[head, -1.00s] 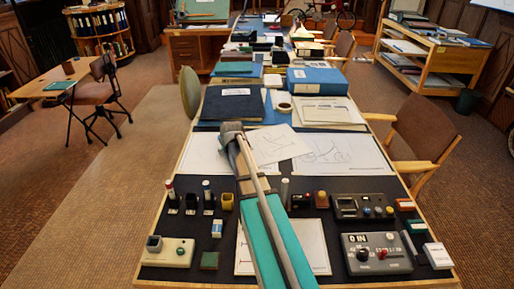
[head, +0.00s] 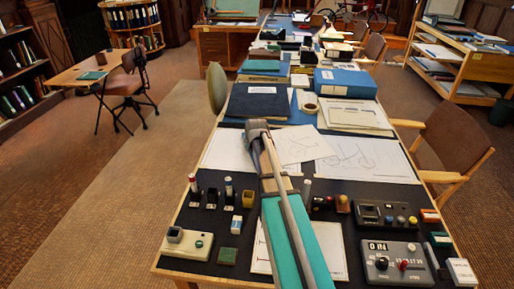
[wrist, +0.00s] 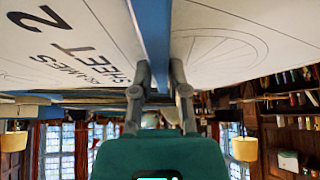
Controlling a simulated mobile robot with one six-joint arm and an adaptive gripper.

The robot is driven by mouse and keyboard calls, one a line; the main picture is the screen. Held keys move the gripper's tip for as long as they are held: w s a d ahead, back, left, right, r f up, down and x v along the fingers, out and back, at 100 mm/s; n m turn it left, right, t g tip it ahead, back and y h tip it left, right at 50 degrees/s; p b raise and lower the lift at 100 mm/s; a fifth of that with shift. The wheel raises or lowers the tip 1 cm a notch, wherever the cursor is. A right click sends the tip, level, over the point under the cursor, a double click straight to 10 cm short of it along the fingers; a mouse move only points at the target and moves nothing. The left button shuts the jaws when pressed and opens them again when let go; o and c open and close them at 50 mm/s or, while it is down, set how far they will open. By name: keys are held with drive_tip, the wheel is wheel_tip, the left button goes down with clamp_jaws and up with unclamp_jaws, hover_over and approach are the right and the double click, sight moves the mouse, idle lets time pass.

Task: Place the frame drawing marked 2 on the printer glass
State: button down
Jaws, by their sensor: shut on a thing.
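The frame drawing marked 2 is a white sheet (head: 302,146) just right of my gripper in the head view, at an angle over another drawing. In the wrist view the sheet (wrist: 70,40) fills the upper left, with its large 2 and lettering upside down. My gripper (head: 257,127) is over the far part of the near board. In the wrist view the fingertips (wrist: 158,88) are close together at the sheet's edge, shut on it; the exact grip is hard to see. I cannot make out the printer glass for certain.
Other drawings (head: 372,160) lie flat on both sides. A black mat with control boxes (head: 400,262), stamps and small blocks fills the near end. A dark blue binder (head: 258,102), a blue box (head: 345,83) and folders stand beyond. A chair (head: 455,140) is at the right; open floor lies left.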

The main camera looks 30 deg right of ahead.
drive_tip(key=shift+r+p, duration=1.35)
drive_tip(key=shift+r, duration=0.1)
drive_tip(key=s+a+r+p, duration=0.3)
drive_tip(key=s+r+p, duration=0.7)
drive_tip(key=s, duration=0.3)
drive_tip(key=shift+s+a, duration=0.25)
drive_tip(key=shift+a, duration=0.15)
wheel_tip(320, 180, up, 22)
drive_tip(key=p, duration=2.2)
drive_tip(key=shift+f, duration=0.1)
